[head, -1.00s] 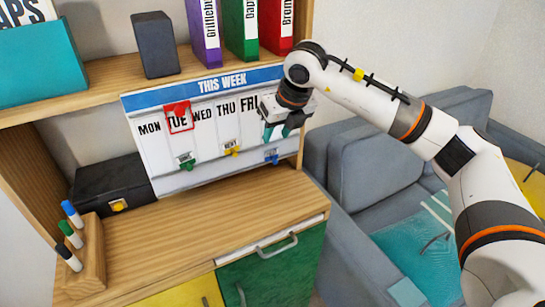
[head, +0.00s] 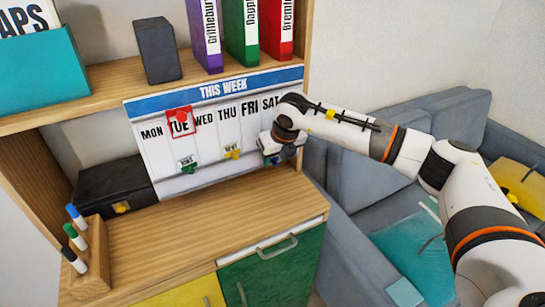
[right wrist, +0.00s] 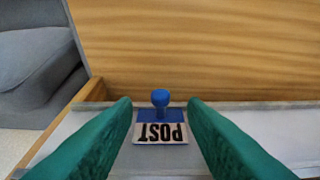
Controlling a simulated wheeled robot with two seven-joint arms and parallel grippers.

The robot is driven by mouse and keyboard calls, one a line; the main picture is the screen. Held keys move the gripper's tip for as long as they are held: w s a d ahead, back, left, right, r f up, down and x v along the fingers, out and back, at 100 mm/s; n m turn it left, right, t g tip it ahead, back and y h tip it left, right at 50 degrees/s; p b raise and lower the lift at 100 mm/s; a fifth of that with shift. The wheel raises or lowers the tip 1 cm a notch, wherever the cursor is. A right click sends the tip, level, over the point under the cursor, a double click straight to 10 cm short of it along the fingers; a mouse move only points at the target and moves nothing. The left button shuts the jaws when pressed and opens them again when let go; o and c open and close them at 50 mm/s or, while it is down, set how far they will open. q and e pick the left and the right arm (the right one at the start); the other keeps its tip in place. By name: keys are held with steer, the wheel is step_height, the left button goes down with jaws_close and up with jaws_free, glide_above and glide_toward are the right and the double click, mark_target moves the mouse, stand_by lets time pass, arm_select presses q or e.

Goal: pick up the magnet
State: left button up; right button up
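A white week board (head: 150,160) with a blue "THIS WEEK" header stands on the wooden cabinet. A blue magnet (right wrist: 160,97) with a round knob sits at the top of a small card (right wrist: 160,133) marked POST. My right gripper (head: 276,160) is at the board's lower right, below SAT, and mostly hides this magnet in the head view. In the right wrist view its two green fingers are apart, on either side of the magnet, with nothing held. A green magnet (head: 187,163), a yellow magnet (head: 232,152) and a red magnet (head: 181,115) are also on the board. My left gripper is out of view.
A shelf above holds a dark speaker-like box (head: 157,50) and several binders (head: 243,32). A black case (head: 112,188) and a pen block (head: 88,268) with several markers stand left. The cabinet top (head: 200,230) before the board is clear. A grey sofa (head: 370,165) is at right.

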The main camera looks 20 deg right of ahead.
steer(key=shift+f, duration=0.2)
jaws_close()
steer(key=shift+r, duration=0.15)
